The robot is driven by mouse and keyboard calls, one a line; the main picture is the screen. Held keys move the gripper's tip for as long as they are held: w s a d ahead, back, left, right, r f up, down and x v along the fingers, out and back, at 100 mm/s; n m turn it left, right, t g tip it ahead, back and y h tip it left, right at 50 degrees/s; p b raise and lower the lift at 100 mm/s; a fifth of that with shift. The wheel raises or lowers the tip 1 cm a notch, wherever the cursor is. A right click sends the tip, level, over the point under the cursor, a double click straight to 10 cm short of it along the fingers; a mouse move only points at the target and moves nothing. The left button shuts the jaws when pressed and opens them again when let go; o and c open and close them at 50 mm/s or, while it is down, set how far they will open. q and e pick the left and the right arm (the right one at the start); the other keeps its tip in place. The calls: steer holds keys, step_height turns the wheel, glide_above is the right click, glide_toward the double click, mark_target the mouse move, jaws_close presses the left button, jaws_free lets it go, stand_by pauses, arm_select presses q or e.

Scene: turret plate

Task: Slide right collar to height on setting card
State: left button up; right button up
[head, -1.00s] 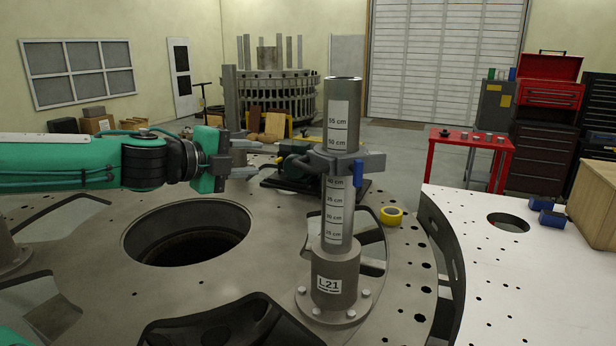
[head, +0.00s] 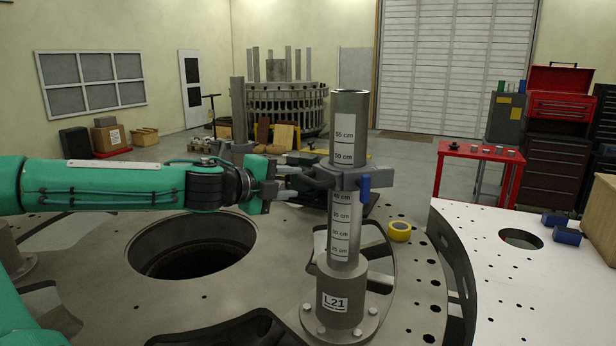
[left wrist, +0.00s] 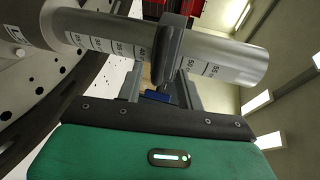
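The post marked L21 (head: 342,232) stands upright on the round plate and bears a scale in cm. A grey collar (head: 347,179) with a blue clamp handle (head: 365,188) sits around it, between the 40 and 50 cm labels. My left gripper (head: 287,181) is level with the collar, at its left side near the collar's arm. In the left wrist view the gripper's fingers (left wrist: 160,92) stand apart, with the collar (left wrist: 170,45) just ahead; contact cannot be told. No setting card can be made out. My right gripper is out of view.
The round plate (head: 215,305) has a large hole left of the post and curved slots around it. A yellow tape roll (head: 399,231) lies right of the post. A white table (head: 480,270) with blue blocks is at the right. A red table (head: 478,152) stands behind.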

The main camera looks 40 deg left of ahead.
mark_target(305, 182)
arm_select(q)
steer(key=p+x, duration=0.2)
steer(key=x, duration=0.2)
steer(key=shift+w, duration=0.15)
steer(key=shift+p+x, duration=0.45)
steer(key=shift+x, duration=0.45)
steer(key=shift+f, duration=0.1)
steer(key=shift+c, duration=0.3)
jaws_close()
